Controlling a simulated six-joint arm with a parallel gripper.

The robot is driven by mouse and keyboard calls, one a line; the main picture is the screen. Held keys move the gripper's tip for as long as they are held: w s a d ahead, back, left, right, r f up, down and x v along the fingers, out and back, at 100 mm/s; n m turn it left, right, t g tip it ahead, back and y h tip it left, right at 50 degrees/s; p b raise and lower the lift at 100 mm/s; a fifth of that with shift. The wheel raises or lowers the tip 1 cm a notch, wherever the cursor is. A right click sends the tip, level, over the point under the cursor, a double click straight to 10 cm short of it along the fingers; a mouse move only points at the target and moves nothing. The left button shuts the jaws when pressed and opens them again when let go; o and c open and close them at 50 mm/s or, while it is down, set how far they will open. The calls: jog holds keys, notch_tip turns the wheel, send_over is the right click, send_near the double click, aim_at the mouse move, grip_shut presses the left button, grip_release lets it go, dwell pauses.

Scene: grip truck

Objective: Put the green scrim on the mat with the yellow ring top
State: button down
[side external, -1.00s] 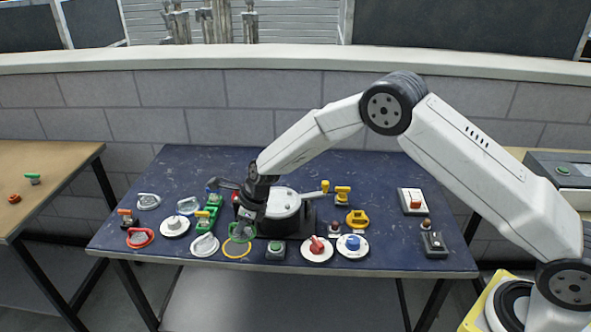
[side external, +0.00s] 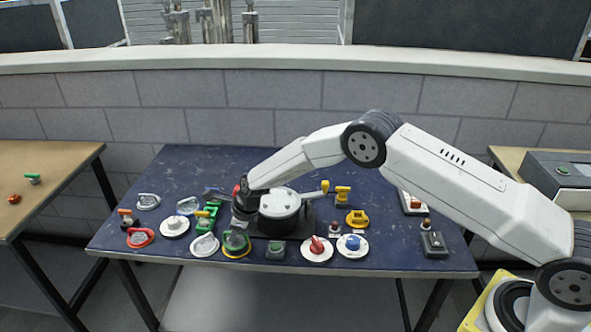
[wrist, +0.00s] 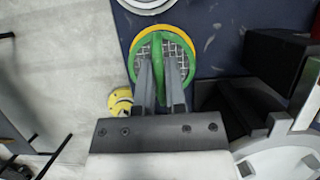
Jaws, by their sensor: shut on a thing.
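The green scrim (wrist: 160,62) is a round green ring with grey mesh and a raised green handle across it. My gripper (wrist: 162,75) is shut on that handle. In the side view the scrim (side external: 236,240) sits low at the front of the table, under my gripper (side external: 238,226). The mat's yellow ring (side external: 237,256) shows just along the scrim's front edge. In the wrist view the yellow ring (wrist: 150,31) shows as a crescent beyond the scrim's far rim. The scrim covers most of the mat. I cannot tell whether it touches the mat or hovers slightly above.
A white-topped round device on a black base (side external: 281,204) stands close to the right of my gripper. A grey-handled disc (side external: 205,245) is close on the left and a green-button box (side external: 276,250) close on the right. The table's front edge (side external: 300,268) is near.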

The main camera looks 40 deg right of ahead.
jog(key=shift+f, duration=0.9)
jog(key=shift+f, duration=0.2)
jog(key=c, duration=0.7)
grip_release()
jog(key=shift+r, duration=0.1)
jog(key=shift+v, duration=0.9)
jog(key=v, duration=1)
jog(key=shift+r, duration=0.2)
jog(key=shift+s+d, duration=0.1)
